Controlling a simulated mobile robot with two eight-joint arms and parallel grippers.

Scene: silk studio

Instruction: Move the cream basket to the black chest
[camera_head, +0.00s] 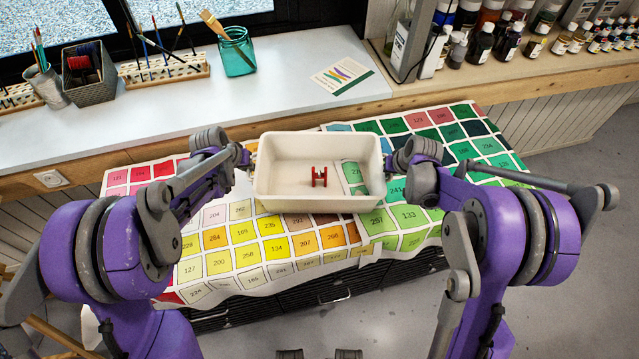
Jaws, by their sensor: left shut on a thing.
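The cream basket (317,204) is in the middle of the head view, between my two arms and over the cloth-covered top of the black chest (335,291). A red spool (319,177) and a green patterned piece (354,174) are inside it. My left gripper (246,158) is shut on the basket's left rim. My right gripper (388,163) is at the basket's right rim; its fingers are mostly hidden, so its grip is unclear. I cannot tell whether the basket touches the cloth or hangs just above it.
A color-chart cloth (220,259) drapes over the chest, with bare cloth around the basket. Behind, a white counter (290,95) holds a teal jar (237,52), a dark wire basket (90,73) and brush racks. Paint bottles (480,45) stand at the back right.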

